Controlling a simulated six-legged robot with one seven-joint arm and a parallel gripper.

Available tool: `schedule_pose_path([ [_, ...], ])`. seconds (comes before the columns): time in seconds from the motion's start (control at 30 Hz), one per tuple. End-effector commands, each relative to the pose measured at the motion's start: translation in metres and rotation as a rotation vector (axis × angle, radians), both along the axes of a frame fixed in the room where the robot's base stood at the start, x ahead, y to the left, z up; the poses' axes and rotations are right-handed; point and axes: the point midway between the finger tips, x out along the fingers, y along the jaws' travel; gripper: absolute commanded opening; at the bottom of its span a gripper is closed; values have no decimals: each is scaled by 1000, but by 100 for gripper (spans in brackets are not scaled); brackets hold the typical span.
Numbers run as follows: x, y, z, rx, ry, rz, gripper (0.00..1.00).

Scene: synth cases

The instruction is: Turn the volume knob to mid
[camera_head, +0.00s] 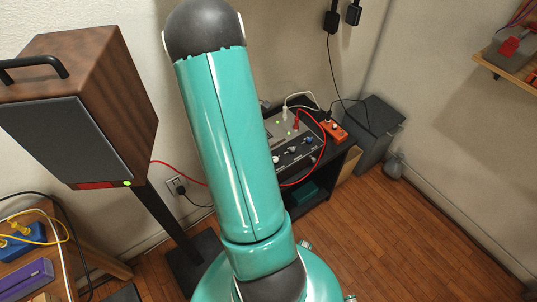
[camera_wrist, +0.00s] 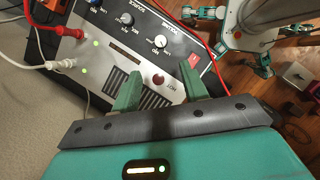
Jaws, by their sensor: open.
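In the wrist view, the volume knob (camera_wrist: 160,41) is a small round knob with a white cap on the dark control strip of an amplifier (camera_wrist: 105,68). The panel lettering appears upside down. My gripper (camera_wrist: 160,71) is open, its two green fingers spread over the grey panel below the knob, with nothing between them but a view of the panel and a red round button (camera_wrist: 158,80). The knob lies beyond the fingertips, apart from them. In the head view, the volume knob (camera_head: 276,159) shows at the right edge of my arm; my gripper is hidden there.
A red plug (camera_wrist: 68,31) and a white plug (camera_wrist: 62,64) carry cables at the panel's left. A red cable (camera_head: 324,133) loops near the amplifier. A speaker (camera_head: 80,105) stands left.

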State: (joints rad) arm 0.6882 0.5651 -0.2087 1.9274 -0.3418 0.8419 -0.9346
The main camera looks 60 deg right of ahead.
Motion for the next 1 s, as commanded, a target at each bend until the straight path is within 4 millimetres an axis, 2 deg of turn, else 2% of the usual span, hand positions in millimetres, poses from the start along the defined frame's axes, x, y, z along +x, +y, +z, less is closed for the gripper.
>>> schedule_pose_path([
  [0.6,-40,-10,-104,1,1,1,44],
  [0.77,-44,-11,-116,1,-1,1,44],
  [1.0,-43,-12,-118,0,-2,0,44],
])
